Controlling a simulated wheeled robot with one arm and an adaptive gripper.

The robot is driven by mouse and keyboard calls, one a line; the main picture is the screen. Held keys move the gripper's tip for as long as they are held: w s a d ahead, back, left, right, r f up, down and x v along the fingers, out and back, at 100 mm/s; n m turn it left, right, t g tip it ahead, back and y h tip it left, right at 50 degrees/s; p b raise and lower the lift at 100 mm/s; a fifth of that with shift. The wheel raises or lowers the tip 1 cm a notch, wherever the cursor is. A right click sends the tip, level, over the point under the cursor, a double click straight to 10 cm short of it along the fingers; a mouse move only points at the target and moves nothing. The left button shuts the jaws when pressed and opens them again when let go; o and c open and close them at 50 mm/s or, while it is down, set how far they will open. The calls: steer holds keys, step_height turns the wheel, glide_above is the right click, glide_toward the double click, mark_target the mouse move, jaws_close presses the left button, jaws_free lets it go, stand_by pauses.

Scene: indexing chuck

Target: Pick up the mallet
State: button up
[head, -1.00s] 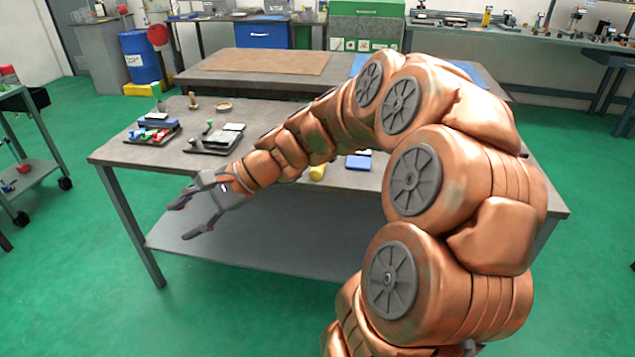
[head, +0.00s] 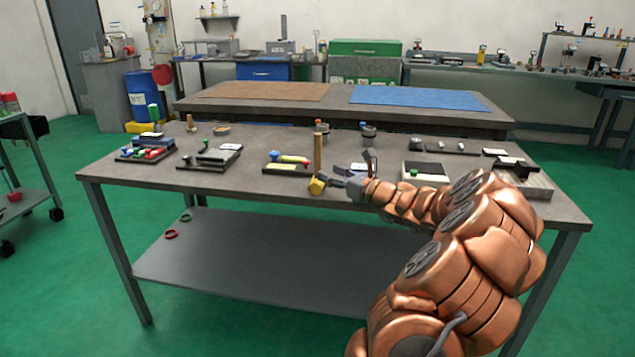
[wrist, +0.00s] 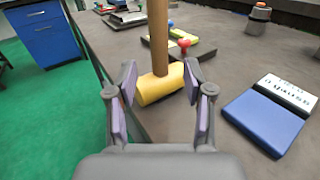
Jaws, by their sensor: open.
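The mallet has a yellow head (head: 317,186) and a brown wooden handle (head: 318,152). It stands on its head near the front edge of the grey table, handle upright. In the wrist view the mallet head (wrist: 161,87) lies just ahead of and between my finger pads, and its handle (wrist: 158,35) rises out of the top of the picture. My gripper (wrist: 160,92) is open, with one finger to each side of the mallet. In the head view my gripper (head: 347,172) reaches in from the right of the mallet. I cannot tell whether a finger touches it.
A blue-and-white labelled box (wrist: 268,118) lies right of my gripper. Beyond the mallet is a dark tray with red and blue knobs (head: 285,162). Other trays and fixtures stand along the table (head: 240,190).

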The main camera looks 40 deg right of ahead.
mark_target(320, 168)
steer(key=shift+w+a+r+b, duration=0.1)
steer(key=shift+w+b, duration=0.3)
steer(key=shift+w, duration=2.5)
jaws_close()
